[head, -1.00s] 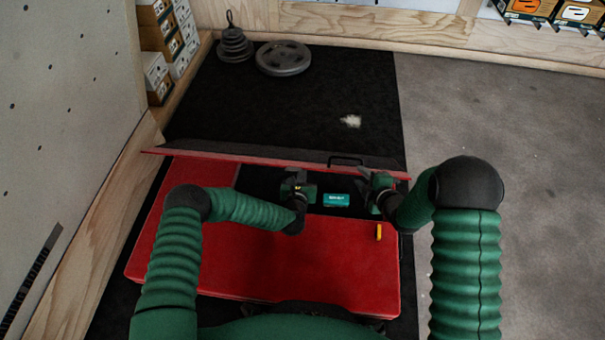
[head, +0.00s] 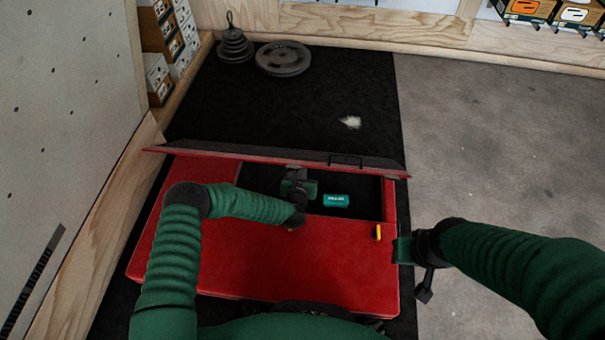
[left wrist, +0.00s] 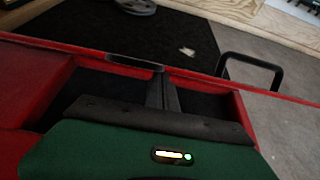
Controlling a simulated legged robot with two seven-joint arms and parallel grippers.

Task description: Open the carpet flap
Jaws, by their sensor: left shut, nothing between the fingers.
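The carpet flap (head: 275,158) is a long panel with a red edge and dark top. It stands raised along the far side of the red box (head: 300,255), with a black handle (head: 346,161) on it. Below it is an open dark compartment holding a teal item (head: 336,200). My left gripper (head: 297,178) is at the compartment's far side by the flap; its shut, empty fingers also show in the left wrist view (left wrist: 163,92), close to the flap's edge. My right gripper (head: 415,268) is off the box's right side, low over the floor; its finger gap is unclear.
A small yellow piece (head: 378,231) sits on the box's right part. Weight plates (head: 283,58) lie on the black mat (head: 330,95) at the back. A wooden-edged wall (head: 75,150) borders the left. Grey floor (head: 500,140) at the right is clear.

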